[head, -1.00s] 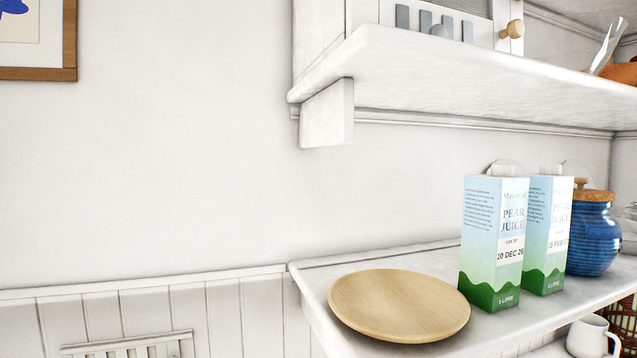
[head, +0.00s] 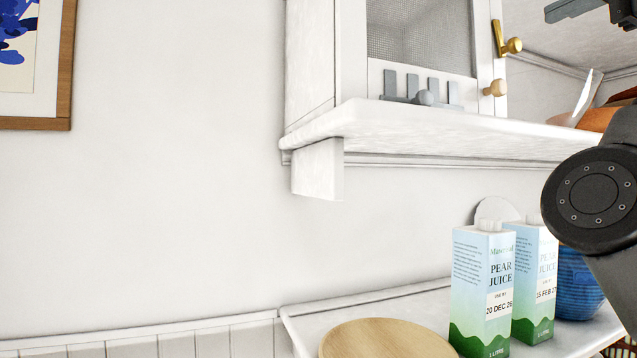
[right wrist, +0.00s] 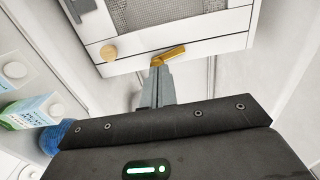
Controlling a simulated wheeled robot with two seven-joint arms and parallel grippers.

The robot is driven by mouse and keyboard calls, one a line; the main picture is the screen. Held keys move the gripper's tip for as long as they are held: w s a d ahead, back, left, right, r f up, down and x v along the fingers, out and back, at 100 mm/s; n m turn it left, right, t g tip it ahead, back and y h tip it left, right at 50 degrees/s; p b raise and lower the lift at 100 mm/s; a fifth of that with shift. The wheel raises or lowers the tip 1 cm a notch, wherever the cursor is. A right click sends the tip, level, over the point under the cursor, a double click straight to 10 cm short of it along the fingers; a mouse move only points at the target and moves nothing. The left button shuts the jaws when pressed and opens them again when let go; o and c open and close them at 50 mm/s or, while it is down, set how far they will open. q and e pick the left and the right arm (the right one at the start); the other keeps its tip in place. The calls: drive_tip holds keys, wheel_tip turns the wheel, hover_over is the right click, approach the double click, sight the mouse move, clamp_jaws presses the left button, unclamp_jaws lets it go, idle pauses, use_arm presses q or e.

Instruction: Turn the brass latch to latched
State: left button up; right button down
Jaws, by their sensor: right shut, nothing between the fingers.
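The brass latch (head: 499,38) is on the right frame of the white cabinet door, above a pale wooden knob (head: 495,88). Its bar stands upright, with a round brass end beside it. My right gripper (head: 552,12) is at the top right edge, partly cut off, up and to the right of the latch. In the right wrist view the gripper fingers (right wrist: 157,72) are shut and empty, pointing toward the brass latch (right wrist: 172,53). The tips overlap the latch's near end in that picture; I cannot tell whether they touch. My left gripper is not in view.
The cabinet stands on the upper shelf (head: 420,125); a grey peg rack (head: 424,98) is at its front. Below are two pear juice cartons (head: 482,285), a wooden plate (head: 385,340) and a blue jar (head: 578,285). Orange things (head: 598,118) lie on the shelf at right.

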drive_tip(key=shift+p+x, duration=2.45)
drive_tip(key=shift+x, duration=1.15)
drive_tip(key=shift+d+f, duration=0.15)
drive_tip(key=shift+d, duration=0.15)
